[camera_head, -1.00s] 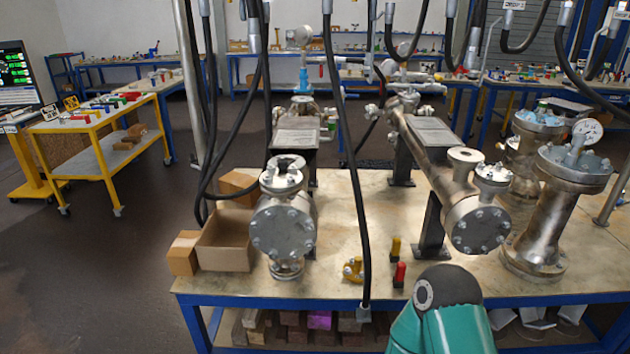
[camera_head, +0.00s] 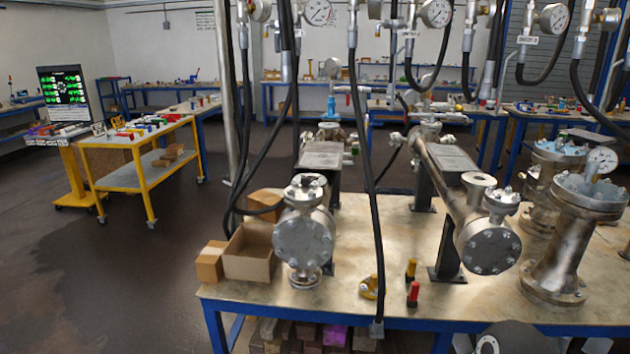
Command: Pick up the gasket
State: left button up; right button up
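I cannot make out a gasket for certain in this view. Two horizontal metal vessels stand on the workbench (camera_head: 430,315). The left vessel (camera_head: 303,238) has a bolted round end cover and a flanged nozzle on top. The right vessel (camera_head: 488,247) also has a bolted end cover, with a bare flat-topped nozzle (camera_head: 479,181) beside a bolted one. A small yellow item (camera_head: 369,287) lies near the bench's front edge; its exact shape is unclear. Neither of my grippers is in view. Only a dark rounded arm part of mine shows at the bottom right.
Open cardboard boxes (camera_head: 249,254) sit at the bench's left end. A yellow-capped item (camera_head: 410,270) and a red one (camera_head: 413,294) stand near the front edge. Black hoses (camera_head: 365,160) hang across the bench. A yellow cart (camera_head: 140,165) stands left. Floor at left is clear.

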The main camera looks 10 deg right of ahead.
aim_at(305, 180)
jog(key=z, duration=0.05)
jog(key=i, duration=1)
jog(key=u, duration=0.05)
